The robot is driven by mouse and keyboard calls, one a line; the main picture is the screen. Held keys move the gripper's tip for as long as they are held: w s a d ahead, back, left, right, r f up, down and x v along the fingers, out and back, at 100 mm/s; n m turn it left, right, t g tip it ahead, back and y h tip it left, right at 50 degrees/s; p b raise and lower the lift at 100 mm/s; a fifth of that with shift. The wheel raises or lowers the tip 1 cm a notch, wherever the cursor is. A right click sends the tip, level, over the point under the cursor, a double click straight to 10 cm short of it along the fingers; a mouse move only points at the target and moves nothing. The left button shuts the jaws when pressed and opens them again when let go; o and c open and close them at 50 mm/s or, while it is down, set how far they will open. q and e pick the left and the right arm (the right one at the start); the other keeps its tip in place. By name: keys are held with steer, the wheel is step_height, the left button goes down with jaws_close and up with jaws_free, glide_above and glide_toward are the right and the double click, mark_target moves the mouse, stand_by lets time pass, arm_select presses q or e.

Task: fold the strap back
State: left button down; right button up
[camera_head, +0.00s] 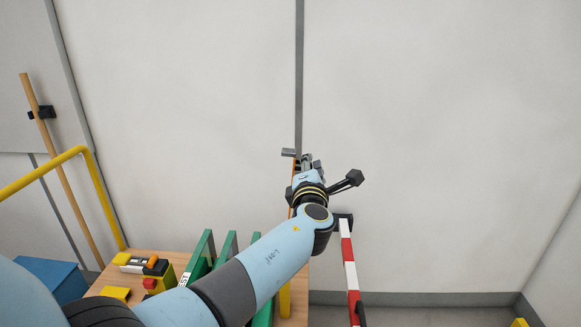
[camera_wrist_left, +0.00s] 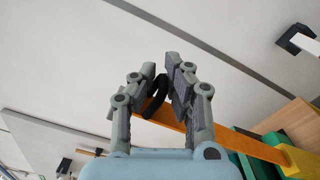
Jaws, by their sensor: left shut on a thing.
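My left gripper (camera_head: 305,158) is at the middle of the head view, in front of the pale wall. In the head view only a thin orange edge of the bar (camera_head: 291,212) shows beside my wrist; the strap itself is hidden there. My right gripper is not in view.
Green slotted uprights (camera_head: 229,243) stand on a wooden surface (camera_head: 152,261) under my left arm. A red-and-white pole (camera_head: 349,265) stands just right of the arm. A yellow rail (camera_head: 40,172) and wooden pole (camera_head: 62,165) are at left. The wall area at upper right is clear.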

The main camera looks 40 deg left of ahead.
arm_select(q)
steer(key=d+f, duration=0.1)
steer(key=w+d+f+b, duration=0.1)
steer(key=d, duration=0.1)
steer(key=shift+w, duration=0.2)
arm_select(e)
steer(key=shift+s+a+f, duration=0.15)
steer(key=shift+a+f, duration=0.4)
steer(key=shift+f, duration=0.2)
arm_select(q)
steer(key=shift+d, duration=0.1)
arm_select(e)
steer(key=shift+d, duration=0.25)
arm_select(q)
steer(key=c, duration=1.4)
jaws_free()
steer(key=shift+w, duration=0.15)
steer(key=shift+r, duration=0.15)
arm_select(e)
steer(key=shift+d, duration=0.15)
arm_select(q)
steer(key=shift+r, duration=0.15)
steer(key=shift+r, duration=0.1)
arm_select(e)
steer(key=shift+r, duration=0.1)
